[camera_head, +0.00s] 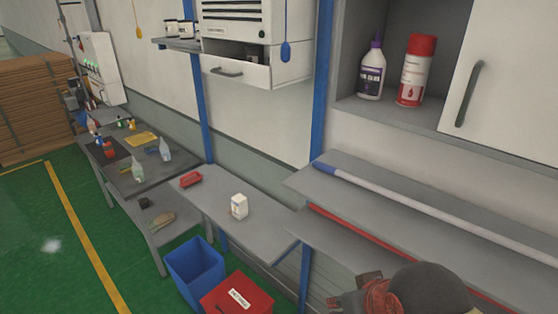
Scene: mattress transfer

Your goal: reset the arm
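I cannot make out my gripper or its fingertips in the head view. A dark rounded shape (430,289) with a reddish-brown part (371,293) beside it shows at the bottom right, cut off by the lower edge. I cannot tell whether these belong to my arm or are things on the lower shelf.
Grey shelves (470,215) run along the right wall, the upper bearing a long pole (430,205). A cabinet holds two bottles (372,75). A grey bench (215,205) bears a white container (239,207). Below stand blue (195,265) and red bins (238,299).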

